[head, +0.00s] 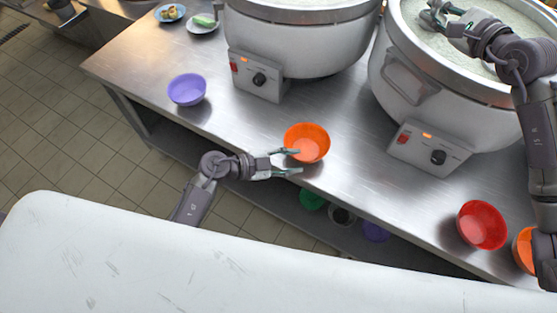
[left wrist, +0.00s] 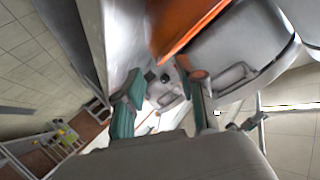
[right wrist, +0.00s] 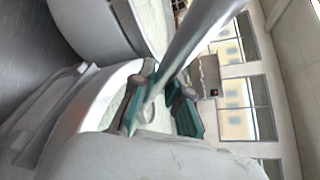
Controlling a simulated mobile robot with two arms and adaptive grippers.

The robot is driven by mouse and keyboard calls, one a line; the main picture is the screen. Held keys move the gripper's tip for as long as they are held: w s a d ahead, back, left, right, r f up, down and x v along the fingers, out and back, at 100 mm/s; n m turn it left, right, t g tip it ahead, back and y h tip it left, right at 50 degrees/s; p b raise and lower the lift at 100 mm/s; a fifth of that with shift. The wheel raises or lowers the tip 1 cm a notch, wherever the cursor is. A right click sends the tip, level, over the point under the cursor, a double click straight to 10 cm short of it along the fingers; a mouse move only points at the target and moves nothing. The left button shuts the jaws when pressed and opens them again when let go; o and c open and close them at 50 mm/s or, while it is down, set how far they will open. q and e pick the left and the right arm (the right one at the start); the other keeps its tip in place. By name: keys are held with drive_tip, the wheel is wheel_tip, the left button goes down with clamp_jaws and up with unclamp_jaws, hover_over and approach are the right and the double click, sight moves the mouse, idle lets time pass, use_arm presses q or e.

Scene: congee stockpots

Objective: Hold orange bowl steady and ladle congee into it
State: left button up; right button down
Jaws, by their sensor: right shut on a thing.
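An orange bowl (head: 311,146) stands upright on the steel counter near its front edge and looks empty. My left gripper (head: 294,161) is open at the bowl's near left side, one finger overlapping its rim; whether it touches is unclear. The bowl's orange wall (left wrist: 180,28) also shows in the left wrist view beside the fingers. My right gripper (head: 437,15) is over the right stockpot (head: 394,95), which holds pale congee (head: 415,42). In the right wrist view, it is shut on a steel ladle handle (right wrist: 197,40). The ladle's scoop is not clearly visible.
A second stockpot (head: 300,58) stands behind the orange bowl. A purple bowl (head: 187,90) is at left. A red bowl (head: 482,225) and another orange bowl (head: 522,250), partly hidden by my right arm, are at right. Plates sit at the back left. More bowls are on the lower shelf.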

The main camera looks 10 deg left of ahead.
sight(317, 159)
use_arm(q)
drive_tip(key=shift+x, duration=3.2)
clamp_jaws()
